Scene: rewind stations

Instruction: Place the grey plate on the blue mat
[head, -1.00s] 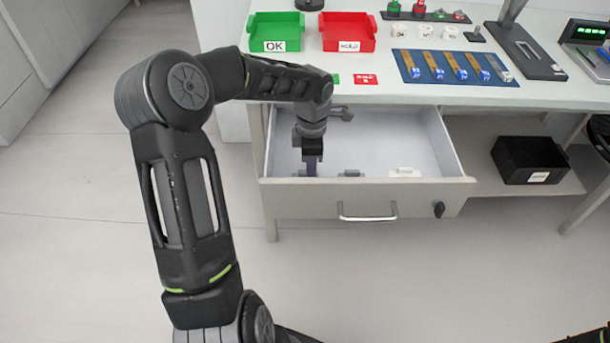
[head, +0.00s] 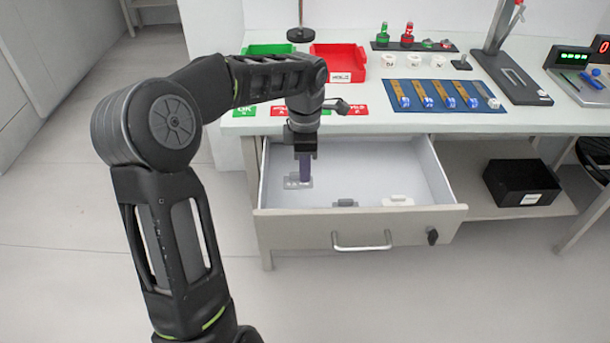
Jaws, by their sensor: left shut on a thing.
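My left gripper (head: 305,176) reaches down into the open drawer (head: 360,227). It is shut on a small light grey plate (head: 293,183) with faint marks, at the drawer's left side. The gripper hides part of this plate. My right gripper is out of view.
A grey piece (head: 345,203) and a white piece (head: 398,200) lie in the drawer. Green (head: 262,77) and red (head: 338,63) bins, white cups (head: 414,61) and a stand (head: 510,82) occupy the table. A black bin (head: 522,184) sits on the shelf below.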

